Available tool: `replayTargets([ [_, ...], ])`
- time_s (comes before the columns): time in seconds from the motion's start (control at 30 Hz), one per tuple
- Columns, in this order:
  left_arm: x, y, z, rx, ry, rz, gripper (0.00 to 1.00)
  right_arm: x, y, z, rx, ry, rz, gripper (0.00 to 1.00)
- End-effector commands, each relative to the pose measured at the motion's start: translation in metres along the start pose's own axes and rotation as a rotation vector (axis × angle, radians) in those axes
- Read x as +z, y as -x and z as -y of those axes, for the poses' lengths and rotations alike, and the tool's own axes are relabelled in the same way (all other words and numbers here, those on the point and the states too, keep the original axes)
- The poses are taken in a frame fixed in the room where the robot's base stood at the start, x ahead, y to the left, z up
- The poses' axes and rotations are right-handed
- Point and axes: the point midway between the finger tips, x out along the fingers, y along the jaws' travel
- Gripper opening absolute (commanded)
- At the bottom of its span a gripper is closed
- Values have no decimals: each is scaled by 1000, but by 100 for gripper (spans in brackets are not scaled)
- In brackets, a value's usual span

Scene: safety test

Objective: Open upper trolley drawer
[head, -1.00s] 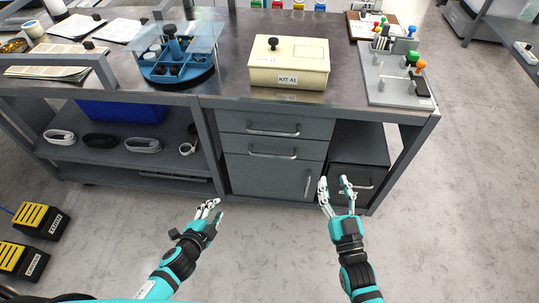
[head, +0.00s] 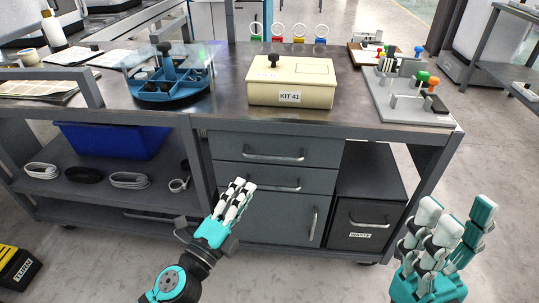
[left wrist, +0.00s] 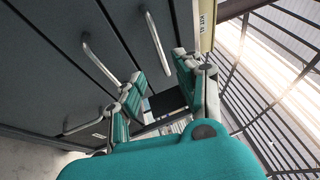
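The grey drawer unit under the bench has an upper drawer (head: 300,148) that is shut, with a silver bar handle (head: 273,157). A second shut drawer (head: 310,180) with a similar handle is below it, above a door (head: 270,215) with an upright handle. My left gripper (head: 225,203) is open and empty, in front of the unit's left side and below the upper handle, apart from it. In the left wrist view its fingers (left wrist: 160,85) are spread near the drawer fronts and their bar handles. My right gripper (head: 455,218) is open and empty at the lower right.
A grey waste bin (head: 363,225) stands right of the drawers. The bench top (head: 220,105) overhangs them and carries a cream KIT 41 box (head: 290,85). An open shelf (head: 90,185) with a blue bin (head: 115,140) is at the left.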

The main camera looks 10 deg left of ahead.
Motion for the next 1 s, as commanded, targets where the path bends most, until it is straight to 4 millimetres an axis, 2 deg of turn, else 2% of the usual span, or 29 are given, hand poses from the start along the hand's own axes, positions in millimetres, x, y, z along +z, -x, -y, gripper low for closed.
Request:
replayTargets([
  [0.03,1,-12,3,-3,-4,-1,34,-1,-4,0,0,0,1,40],
  [0.3,1,-68,2,-3,-3,0,34,-1,-7,0,0,0,2,40],
  [0.5,0,-102,0,-1,-1,1,34,0,-5,0,0,0,2,40],
  [0.7,0,-118,-1,1,1,0,34,0,-4,0,0,0,2,40],
  [1.0,0,-121,-1,2,1,0,34,0,-4,0,0,0,2,40],
])
